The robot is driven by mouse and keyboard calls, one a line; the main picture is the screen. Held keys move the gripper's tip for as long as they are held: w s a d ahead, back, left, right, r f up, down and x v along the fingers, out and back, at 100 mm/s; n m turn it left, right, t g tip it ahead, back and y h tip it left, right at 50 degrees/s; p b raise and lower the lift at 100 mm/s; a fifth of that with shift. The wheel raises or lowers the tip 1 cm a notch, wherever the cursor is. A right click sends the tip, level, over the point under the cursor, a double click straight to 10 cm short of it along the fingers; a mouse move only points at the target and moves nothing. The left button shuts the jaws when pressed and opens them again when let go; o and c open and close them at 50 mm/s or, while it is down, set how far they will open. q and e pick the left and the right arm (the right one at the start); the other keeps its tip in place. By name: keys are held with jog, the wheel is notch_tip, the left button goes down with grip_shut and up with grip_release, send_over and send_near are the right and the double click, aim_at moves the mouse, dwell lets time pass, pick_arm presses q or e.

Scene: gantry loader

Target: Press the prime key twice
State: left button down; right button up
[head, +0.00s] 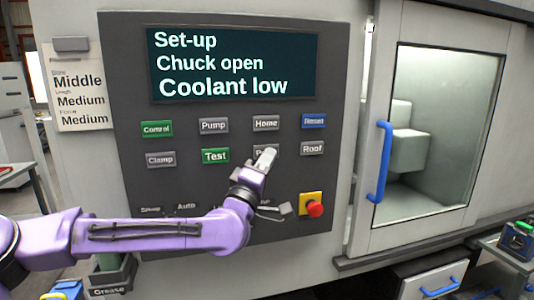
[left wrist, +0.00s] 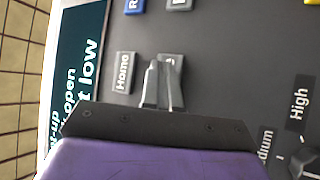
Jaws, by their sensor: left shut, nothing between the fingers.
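The control panel (head: 180,190) carries two rows of keys below its screen. A grey key (head: 257,151) in the lower row, under Home and between Test and Roof, shows only a "P" of its label; the rest is hidden behind my left gripper (head: 266,155). My left gripper is shut and empty, its fingertips at this key. In the left wrist view the fingertips (left wrist: 162,72) lie over the same grey key (left wrist: 172,60), beside the Home key (left wrist: 124,72). I cannot tell whether they touch it. My right gripper is not in view.
The screen (head: 235,65) reads "Set-up, Chuck open, Coolant low". Neighbouring keys are green Test (head: 215,156), grey Home (head: 266,123) and grey Roof (head: 312,148). A red stop button (head: 315,209) sits lower right. A door with a blue handle (head: 381,160) is farther right.

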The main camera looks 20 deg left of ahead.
pick_arm(q)
jog(key=shift+w+a, duration=0.15)
jog(key=shift+w, duration=0.05)
dwell(0.3)
jog(key=shift+s, duration=0.1)
jog(key=shift+s+d+b, duration=0.3)
jog(key=shift+s, duration=0.05)
jog(key=shift+s+d, duration=0.15)
jog(key=shift+s, duration=0.05)
jog(key=s+d, duration=0.1)
jog(key=s+d+b, duration=0.1)
jog(key=s, duration=0.2)
jog(key=shift+s+d, duration=0.1)
jog(key=shift+d, duration=0.3)
dwell(2.4)
